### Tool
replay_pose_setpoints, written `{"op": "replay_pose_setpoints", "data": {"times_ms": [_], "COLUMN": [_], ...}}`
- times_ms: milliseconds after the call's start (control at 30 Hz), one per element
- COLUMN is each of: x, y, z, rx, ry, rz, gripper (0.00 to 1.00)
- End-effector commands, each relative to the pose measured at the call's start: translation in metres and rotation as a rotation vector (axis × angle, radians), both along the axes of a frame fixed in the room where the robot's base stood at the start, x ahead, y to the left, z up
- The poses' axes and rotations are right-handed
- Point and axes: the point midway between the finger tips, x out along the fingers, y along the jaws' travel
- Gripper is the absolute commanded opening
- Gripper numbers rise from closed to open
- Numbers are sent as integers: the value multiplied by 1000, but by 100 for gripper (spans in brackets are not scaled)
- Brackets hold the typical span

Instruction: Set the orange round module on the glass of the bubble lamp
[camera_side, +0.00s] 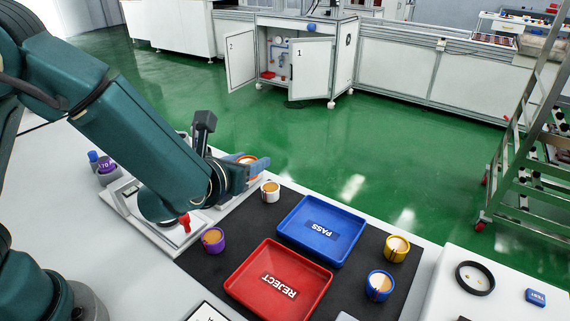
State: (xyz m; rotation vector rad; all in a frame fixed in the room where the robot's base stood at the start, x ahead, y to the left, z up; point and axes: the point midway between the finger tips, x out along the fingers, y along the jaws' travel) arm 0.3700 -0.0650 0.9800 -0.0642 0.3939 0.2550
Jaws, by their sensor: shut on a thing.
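My gripper (259,172) is at the centre left, above the back edge of the black mat. No label marks the bubble lamp. A black ring with a pale glass-like centre (475,278) lies on the white surface at the right and may be it. The held module is far to the left of this ring.
A blue PASS tray (350,248) and a red REJECT tray (245,291) lie on the black mat (200,262). White (270,191), purple (213,240), yellow (397,248) and blue (380,285) modules stand around them. A red-handled fixture (118,196) is under my arm. A blue block (536,298) lies right.

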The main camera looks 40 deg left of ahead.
Motion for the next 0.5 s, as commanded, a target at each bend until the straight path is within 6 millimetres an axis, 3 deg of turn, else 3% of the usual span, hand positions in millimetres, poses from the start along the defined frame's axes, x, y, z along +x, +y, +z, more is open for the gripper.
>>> {"op": "replay_pose_setpoints", "data": {"times_ms": [100,300,500], "x": [9,15,14], "y": [33,79,99], "z": [3,7,-1], "rx": [2,13,17], "ry": [2,3,5], "rz": [25,83,131], "gripper": [0,0,0]}}
